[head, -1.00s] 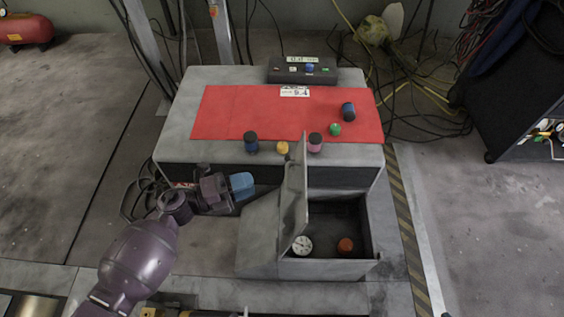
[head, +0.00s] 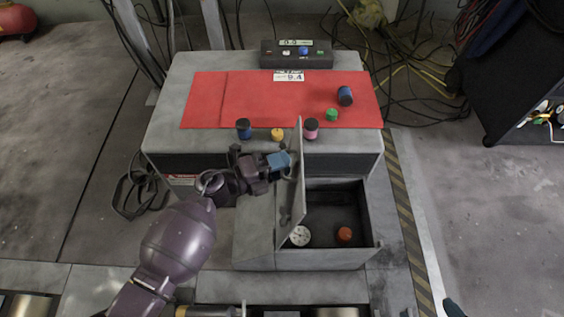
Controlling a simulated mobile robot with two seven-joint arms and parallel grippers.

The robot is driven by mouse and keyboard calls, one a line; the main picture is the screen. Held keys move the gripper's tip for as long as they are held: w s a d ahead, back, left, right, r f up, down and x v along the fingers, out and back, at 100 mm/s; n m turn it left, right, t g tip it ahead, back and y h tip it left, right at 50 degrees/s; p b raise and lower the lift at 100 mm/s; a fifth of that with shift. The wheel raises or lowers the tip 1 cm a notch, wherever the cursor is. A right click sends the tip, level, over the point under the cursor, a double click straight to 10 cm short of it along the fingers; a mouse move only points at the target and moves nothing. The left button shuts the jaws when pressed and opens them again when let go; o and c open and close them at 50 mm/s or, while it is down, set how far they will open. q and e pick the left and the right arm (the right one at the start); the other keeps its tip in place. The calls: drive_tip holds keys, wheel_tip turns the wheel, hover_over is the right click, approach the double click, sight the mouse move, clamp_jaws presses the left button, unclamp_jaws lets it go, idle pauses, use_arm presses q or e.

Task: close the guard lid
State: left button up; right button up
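The grey guard lid (head: 294,207) stands upright, open, along the left side of an open-topped grey box (head: 327,262). Inside the box lie a white round piece with dots (head: 300,236) and an orange-red piece (head: 344,234). My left gripper (head: 287,163), dark purple with a blue part near its end, is at the left face of the lid, by its upper part. I cannot tell whether it touches the lid or whether its fingers are apart.
Cables lie at the right; striped floor tape (head: 408,225) runs beside the box.

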use_arm(q)
drive_tip(key=shift+w+d, duration=0.1)
drive_tip(key=shift+d, duration=0.1)
clamp_jaws()
drive_tip(key=shift+r, duration=0.1)
